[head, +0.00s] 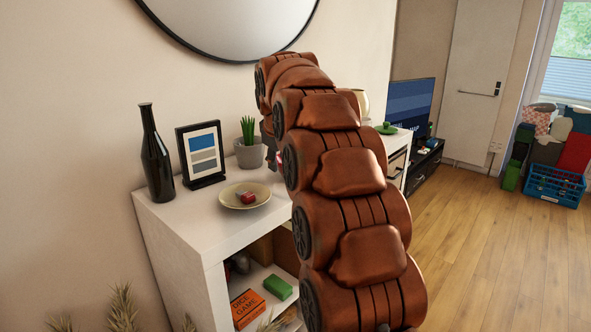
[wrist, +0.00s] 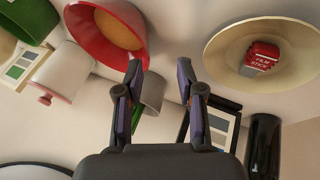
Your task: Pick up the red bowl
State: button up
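The red bowl (wrist: 88,38) shows in the wrist view at the upper left, with a tan inside, partly cut off by the top edge. My gripper (wrist: 159,70) is open, with two dark fingers apart and nothing between them. The bowl's rim is beside the left fingertip in the picture; I cannot tell whether they touch.
A cream plate (head: 232,198) holds a small red item (wrist: 262,58) labelled film stick. A black bottle (head: 155,160), a picture frame (head: 202,155) and a potted plant (head: 249,152) stand behind it. In the wrist view a white cup-like item (wrist: 66,72) and a green object (wrist: 30,18) are near the bowl.

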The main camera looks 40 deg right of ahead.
aim_at(283, 169)
jog(key=w+d, duration=0.1)
jog(key=w+d+f+p, duration=0.1)
jog(key=shift+w+d+f, duration=0.2)
jog(key=shift+w+d, duration=0.05)
jog(key=shift+d, duration=0.1)
jog(key=shift+w+d+f+p, duration=0.15)
jog(key=shift+f+p, duration=0.3)
jog(key=shift+f, duration=0.25)
jog(key=shift+p+x, duration=0.75)
jog(key=shift+x, duration=1.1)
jog(key=shift+c, duration=0.2)
grip_shut()
